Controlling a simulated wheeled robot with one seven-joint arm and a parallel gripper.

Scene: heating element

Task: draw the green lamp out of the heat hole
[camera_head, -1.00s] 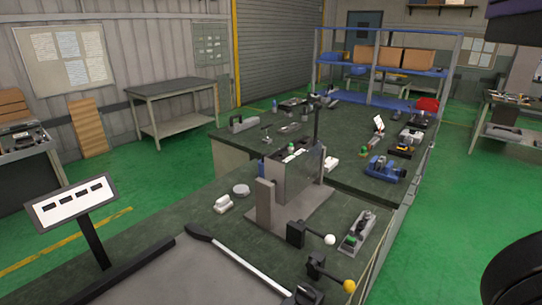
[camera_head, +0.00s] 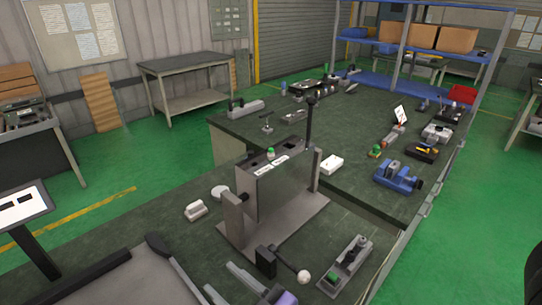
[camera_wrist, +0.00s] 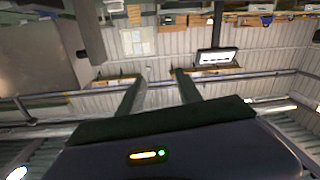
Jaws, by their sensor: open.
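The green lamp (camera_head: 271,152) shows as a small green dome with a pale part at the top of the grey upright box, the heating unit (camera_head: 262,197). Its lower part is hidden inside the box top. My gripper (camera_head: 217,276) is at the bottom edge of the head view, low and in front of the heating unit, well apart from the lamp. Its two grey fingers are spread and empty. The wrist view also shows my gripper (camera_wrist: 158,76) open, with the room's wall beyond and no lamp in sight.
A grey post (camera_head: 232,215) and a tall dark rod (camera_head: 309,120) flank the heating unit. A white-knobbed lever (camera_head: 304,277) and a grey fixture (camera_head: 346,265) stand in front.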

